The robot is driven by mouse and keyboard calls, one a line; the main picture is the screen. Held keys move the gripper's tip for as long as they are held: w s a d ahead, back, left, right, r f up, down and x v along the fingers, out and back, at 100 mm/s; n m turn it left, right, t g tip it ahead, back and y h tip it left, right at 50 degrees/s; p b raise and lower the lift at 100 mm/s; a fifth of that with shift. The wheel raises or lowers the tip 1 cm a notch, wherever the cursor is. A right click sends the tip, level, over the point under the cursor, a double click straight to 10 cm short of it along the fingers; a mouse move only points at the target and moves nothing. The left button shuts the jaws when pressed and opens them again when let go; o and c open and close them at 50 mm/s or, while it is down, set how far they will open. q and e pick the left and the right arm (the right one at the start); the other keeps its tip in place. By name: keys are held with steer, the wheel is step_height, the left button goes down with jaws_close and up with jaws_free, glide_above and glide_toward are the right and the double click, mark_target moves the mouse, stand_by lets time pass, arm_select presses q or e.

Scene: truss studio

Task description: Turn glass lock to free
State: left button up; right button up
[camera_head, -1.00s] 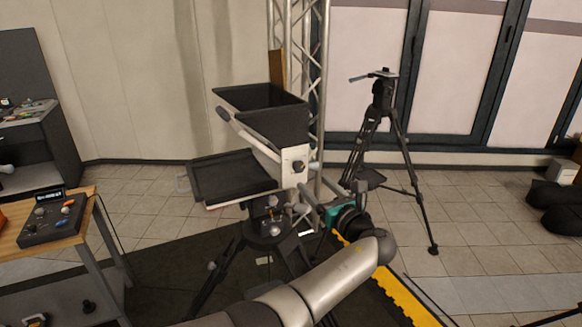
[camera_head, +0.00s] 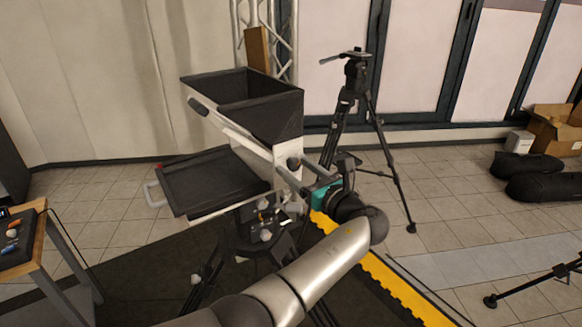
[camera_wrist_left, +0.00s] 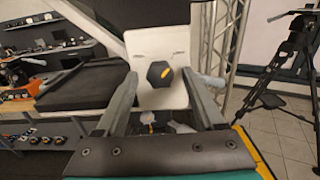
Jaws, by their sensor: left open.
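In the head view the knob (camera_head: 293,163) shows small on the plate below the black hood (camera_head: 262,115). My left gripper (camera_head: 306,184) reaches the plate from the right. In the left wrist view its open fingers (camera_wrist_left: 159,84) stand either side of the knob, with gaps on both sides. Whether the fingertips reach as deep as the knob I cannot tell. My right gripper is not in view.
The teleprompter's flat black tray (camera_head: 210,180) sticks out left of the hood. A tripod (camera_head: 355,100) stands behind on the right, near a metal truss (camera_head: 284,40). A wooden table (camera_head: 25,245) is at the left. Black bags (camera_head: 540,185) lie on the floor at right.

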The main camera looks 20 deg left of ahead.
arm_select(q)
steer(key=shift+d, duration=0.1)
jaws_close()
stand_by(0.6)
